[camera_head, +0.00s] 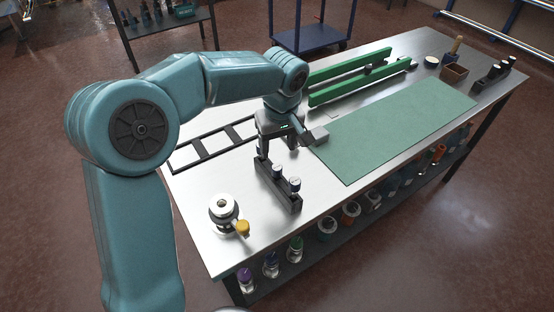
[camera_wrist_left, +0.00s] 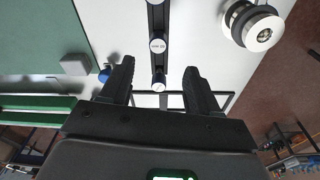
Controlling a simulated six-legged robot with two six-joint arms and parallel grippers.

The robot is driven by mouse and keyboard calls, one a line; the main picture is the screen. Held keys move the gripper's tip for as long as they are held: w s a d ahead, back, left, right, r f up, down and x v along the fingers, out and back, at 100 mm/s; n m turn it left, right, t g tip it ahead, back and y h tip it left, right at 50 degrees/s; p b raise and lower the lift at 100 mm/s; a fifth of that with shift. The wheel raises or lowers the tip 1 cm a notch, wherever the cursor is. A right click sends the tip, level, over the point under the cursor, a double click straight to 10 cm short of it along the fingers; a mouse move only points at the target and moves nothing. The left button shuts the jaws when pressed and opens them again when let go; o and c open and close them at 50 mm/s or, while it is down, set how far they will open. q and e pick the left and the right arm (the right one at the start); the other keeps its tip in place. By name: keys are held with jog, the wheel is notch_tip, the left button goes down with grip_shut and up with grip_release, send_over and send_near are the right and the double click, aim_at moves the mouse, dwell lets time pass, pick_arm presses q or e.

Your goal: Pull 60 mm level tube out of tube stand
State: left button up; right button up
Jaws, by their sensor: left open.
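The black tube stand (camera_head: 284,193) is on the bench below my left gripper, with white-capped tubes upright in it. In the left wrist view the stand (camera_wrist_left: 156,22) runs down the picture. A cap there with print that seems to read 60 mm, upside down, marks the level tube (camera_wrist_left: 157,45), just beyond the fingertips. Another capped tube (camera_wrist_left: 158,86) shows between the fingers. My left gripper (camera_head: 277,150) points down over the stand's far end; in its wrist view it (camera_wrist_left: 158,66) is open, with nothing held. My right gripper is in neither view.
A round metal device with a yellow knob (camera_head: 242,227) stands near the front left. A grey block (camera_head: 315,136) lies close to the gripper. A black ladder-like frame (camera_head: 203,143), green rails (camera_head: 350,80) and a green mat (camera_head: 395,128) lie on the bench.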

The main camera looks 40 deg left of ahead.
aim_at(277, 167)
pick_arm(q)
jog(key=f, duration=0.6)
jog(key=a+f+p, duration=0.1)
jog(key=f, duration=0.2)
jog(key=shift+w+f, duration=0.25)
jog(key=shift+w, duration=0.1)
jog(key=shift+w+f, duration=0.2)
jog(key=shift+f, duration=0.3)
jog(key=shift+d, duration=0.1)
jog(key=shift+s, duration=0.1)
jog(key=c, duration=1)
jog(key=o, duration=0.4)
grip_shut()
